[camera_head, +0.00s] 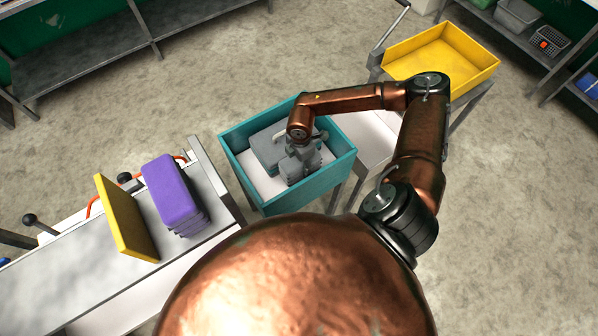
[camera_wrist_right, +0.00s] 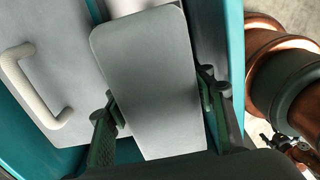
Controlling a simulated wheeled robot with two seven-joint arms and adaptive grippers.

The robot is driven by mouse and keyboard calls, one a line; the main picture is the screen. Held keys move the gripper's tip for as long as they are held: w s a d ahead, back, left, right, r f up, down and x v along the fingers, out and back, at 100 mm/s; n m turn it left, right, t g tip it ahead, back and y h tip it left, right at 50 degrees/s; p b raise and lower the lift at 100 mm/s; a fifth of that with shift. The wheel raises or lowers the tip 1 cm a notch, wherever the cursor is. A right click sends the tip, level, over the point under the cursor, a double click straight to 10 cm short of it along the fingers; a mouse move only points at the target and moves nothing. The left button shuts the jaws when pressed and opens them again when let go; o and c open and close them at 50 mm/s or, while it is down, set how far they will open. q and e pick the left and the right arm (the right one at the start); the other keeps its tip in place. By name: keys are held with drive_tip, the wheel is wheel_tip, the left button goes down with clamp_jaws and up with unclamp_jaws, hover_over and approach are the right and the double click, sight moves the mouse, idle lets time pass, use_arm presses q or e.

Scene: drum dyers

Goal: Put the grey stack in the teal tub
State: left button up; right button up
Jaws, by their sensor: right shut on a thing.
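The teal tub (camera_head: 329,178) is an open box near the middle of the head view, with a pale floor inside. The grey stack (camera_head: 264,150) is inside its walls, partly covered by my right gripper (camera_head: 302,158). In the right wrist view the fingers of my right gripper (camera_wrist_right: 160,112) stand on either side of the grey stack (camera_wrist_right: 145,65), shut on it. Teal walls show around it. Whether the stack touches the tub floor is hidden. My left gripper is not in view.
At left, a purple stack (camera_head: 172,192) and an upright yellow panel (camera_head: 122,217) stand on a metal conveyor or bench (camera_head: 60,270). A yellow tub (camera_head: 440,52) stands at the upper right. A grey panel with a pale handle (camera_wrist_right: 35,85) lies beside the stack in the wrist view.

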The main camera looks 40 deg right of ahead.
sight(300, 166)
drive_tip(key=shift+f, duration=3.25)
drive_tip(key=shift+f, duration=0.1)
drive_tip(key=o, duration=1.1)
drive_tip(key=shift+f, duration=0.1)
drive_tip(key=shift+o, duration=0.2)
wheel_tip(300, 166, up, 12)
drive_tip(key=shift+r, duration=0.2)
